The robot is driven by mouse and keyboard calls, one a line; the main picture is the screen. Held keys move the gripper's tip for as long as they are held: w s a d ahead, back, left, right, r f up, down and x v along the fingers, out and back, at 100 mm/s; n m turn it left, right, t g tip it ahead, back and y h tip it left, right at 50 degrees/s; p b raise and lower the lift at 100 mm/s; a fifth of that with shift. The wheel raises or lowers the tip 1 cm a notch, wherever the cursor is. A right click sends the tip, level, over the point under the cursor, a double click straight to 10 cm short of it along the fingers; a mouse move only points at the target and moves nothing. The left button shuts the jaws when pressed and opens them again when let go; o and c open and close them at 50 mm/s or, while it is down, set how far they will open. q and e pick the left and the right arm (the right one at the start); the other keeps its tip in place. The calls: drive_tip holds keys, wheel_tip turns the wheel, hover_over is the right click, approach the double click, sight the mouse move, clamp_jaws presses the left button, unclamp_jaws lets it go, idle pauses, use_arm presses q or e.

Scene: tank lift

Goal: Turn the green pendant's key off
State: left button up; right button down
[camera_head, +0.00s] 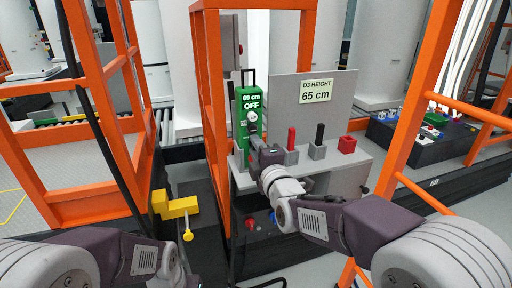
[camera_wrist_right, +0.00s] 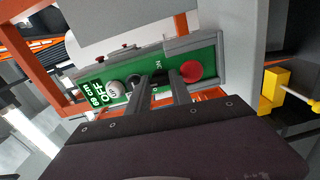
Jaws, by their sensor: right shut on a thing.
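The green pendant (camera_head: 241,104) stands upright at the grey panel, and its display reads OFF below a height in cm. In the right wrist view the pendant (camera_wrist_right: 211,58) lies across the picture, with a white knob (camera_wrist_right: 115,90), a dark round part (camera_wrist_right: 133,80) and a red button (camera_wrist_right: 191,72) on its face. My right gripper (camera_head: 254,143) is at the lower part of its face. Its two fingers (camera_wrist_right: 160,78) reach the face between the dark part and the red button. They are shut on the key, which they mostly hide.
A sign (camera_head: 315,92) reads D3 HEIGHT 65 cm. A red-handled lever (camera_head: 291,140), a black-handled lever (camera_head: 319,134) and a red block (camera_head: 347,144) stand right of the pendant. Orange posts (camera_head: 208,90) flank it. A yellow block (camera_head: 174,206) is lower left.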

drive_tip(key=shift+n, duration=0.4)
drive_tip(key=c, duration=1.1)
unclamp_jaws()
drive_tip(key=shift+c, duration=0.2)
